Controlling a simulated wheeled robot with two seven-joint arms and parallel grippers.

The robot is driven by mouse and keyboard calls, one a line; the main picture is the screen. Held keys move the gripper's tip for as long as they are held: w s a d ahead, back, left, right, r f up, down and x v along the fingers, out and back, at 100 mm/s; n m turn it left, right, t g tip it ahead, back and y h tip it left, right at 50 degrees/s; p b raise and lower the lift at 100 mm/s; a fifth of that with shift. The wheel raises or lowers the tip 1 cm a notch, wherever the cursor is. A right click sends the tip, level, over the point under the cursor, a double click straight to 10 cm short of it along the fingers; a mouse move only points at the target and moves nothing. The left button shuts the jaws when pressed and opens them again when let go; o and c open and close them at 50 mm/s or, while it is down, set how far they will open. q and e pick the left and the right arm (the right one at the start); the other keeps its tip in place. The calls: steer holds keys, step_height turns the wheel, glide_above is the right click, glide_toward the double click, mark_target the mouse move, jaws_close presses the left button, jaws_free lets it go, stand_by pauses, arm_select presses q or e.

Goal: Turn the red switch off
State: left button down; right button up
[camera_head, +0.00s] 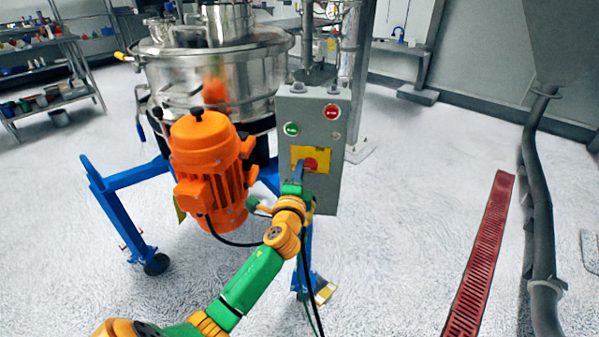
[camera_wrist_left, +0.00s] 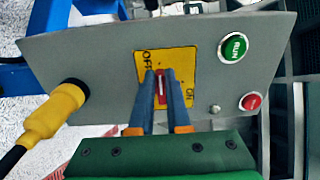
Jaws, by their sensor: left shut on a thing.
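The red switch (camera_head: 311,163) sits on a yellow plate on the front of a grey control box (camera_head: 325,120). In the left wrist view the red switch (camera_wrist_left: 161,88) shows between my two blue fingers, on the yellow plate (camera_wrist_left: 180,65) marked OFF at upper left and ON at lower right. My left gripper (camera_head: 299,168) is at the switch, and its fingers (camera_wrist_left: 162,85) are shut on it. The switch's white line points roughly up and down in the wrist picture, between the two words. My right gripper is not in view.
A green RUN button (camera_wrist_left: 233,47) and a red button (camera_wrist_left: 251,102) are on the same panel. An orange motor (camera_head: 208,165) and the steel sifter (camera_head: 215,70) stand left of the box. Open floor lies to the right, with a red floor grate (camera_head: 480,260).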

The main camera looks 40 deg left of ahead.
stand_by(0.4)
arm_select(q)
steer(key=c, duration=0.9)
jaws_free()
steer(key=v, duration=0.7)
steer(key=shift+f, duration=0.1)
